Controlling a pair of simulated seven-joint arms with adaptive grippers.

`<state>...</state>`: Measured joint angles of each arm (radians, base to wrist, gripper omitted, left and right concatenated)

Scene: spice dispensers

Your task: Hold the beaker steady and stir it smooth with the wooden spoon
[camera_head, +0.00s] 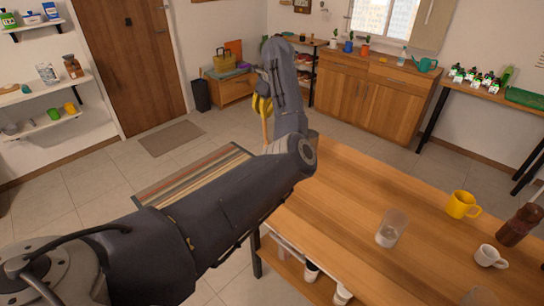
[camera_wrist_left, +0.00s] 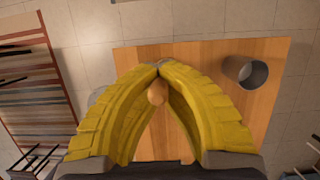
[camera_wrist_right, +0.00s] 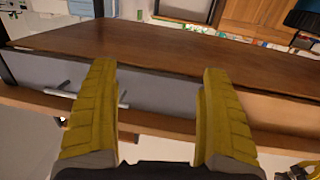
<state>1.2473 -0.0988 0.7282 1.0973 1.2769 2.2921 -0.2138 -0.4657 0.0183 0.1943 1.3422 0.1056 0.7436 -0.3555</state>
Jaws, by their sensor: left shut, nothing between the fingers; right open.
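A clear glass beaker (camera_head: 392,228) with something pale at its bottom stands on the wooden table (camera_head: 345,210). My left gripper (camera_head: 263,104) has its yellow fingers shut at the table's far left end, well away from the beaker. In the left wrist view its tips (camera_wrist_left: 158,68) meet, and a rounded wooden end, likely of the wooden spoon (camera_wrist_left: 157,93), shows between the bowed fingers. In the head view a thin wooden stick (camera_head: 266,131) shows just below the fingers; I cannot tell whether they touch it. My right gripper (camera_wrist_right: 160,82) is open and empty.
A grey metal cup (camera_wrist_left: 246,71) stands near the left gripper, mostly hidden by my arm in the head view. A yellow mug (camera_head: 461,205), a white cup (camera_head: 488,256) and a dark brown bottle (camera_head: 521,225) stand right of the beaker.

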